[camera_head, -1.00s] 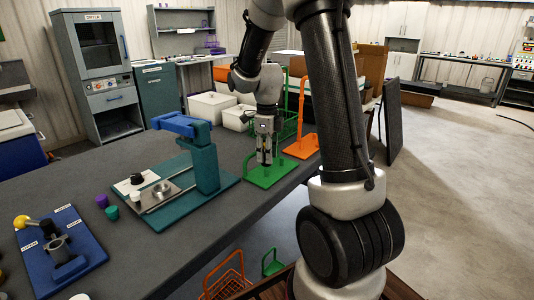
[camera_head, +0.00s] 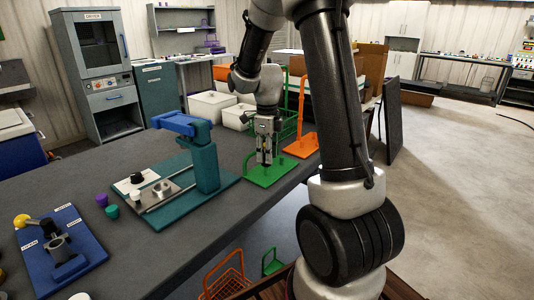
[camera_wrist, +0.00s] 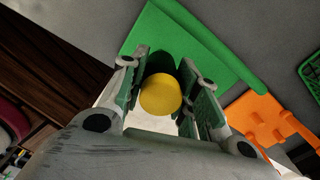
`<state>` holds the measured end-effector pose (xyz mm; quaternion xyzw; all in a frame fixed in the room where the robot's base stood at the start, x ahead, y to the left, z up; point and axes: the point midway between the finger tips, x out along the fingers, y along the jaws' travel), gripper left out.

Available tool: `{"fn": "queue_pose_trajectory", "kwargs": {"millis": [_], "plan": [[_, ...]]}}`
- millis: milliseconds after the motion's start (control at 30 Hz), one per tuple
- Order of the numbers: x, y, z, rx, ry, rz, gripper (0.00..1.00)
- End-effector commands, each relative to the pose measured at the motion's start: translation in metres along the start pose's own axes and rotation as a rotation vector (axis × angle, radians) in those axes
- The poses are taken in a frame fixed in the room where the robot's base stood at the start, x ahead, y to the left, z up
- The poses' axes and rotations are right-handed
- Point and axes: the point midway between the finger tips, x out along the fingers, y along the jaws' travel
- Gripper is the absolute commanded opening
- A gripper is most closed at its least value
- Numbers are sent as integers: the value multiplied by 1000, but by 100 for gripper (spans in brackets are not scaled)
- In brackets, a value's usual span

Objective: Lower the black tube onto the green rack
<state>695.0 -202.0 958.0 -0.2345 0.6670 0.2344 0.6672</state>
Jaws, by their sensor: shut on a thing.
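The green rack (camera_head: 268,178) is a flat green plate near the right end of the grey bench; part of it is hidden by my gripper in the head view. My gripper (camera_head: 264,155) points down, low over this plate, fingers shut on a tube. In the wrist view, the tube's round yellow end (camera_wrist: 161,94) shows between the fingers of my gripper (camera_wrist: 168,90). The tube's dark side is mostly hidden, and I cannot tell whether its lower end touches the plate. The green rack (camera_wrist: 165,35) lies beyond the fingers there.
An orange stand (camera_head: 302,145) is close to the right of the green rack. A teal press-like fixture (camera_head: 206,165) stands to its left. A green wire basket (camera_head: 291,126) is behind. The bench's right edge runs close by the rack.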

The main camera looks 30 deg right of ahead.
Motion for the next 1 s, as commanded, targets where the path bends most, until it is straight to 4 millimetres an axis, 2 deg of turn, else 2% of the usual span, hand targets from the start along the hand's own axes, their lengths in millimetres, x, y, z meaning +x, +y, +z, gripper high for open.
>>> {"fn": "queue_pose_trajectory", "kwargs": {"millis": [1000], "plan": [[17, 0, 0, 0, 0, 0, 1]]}}
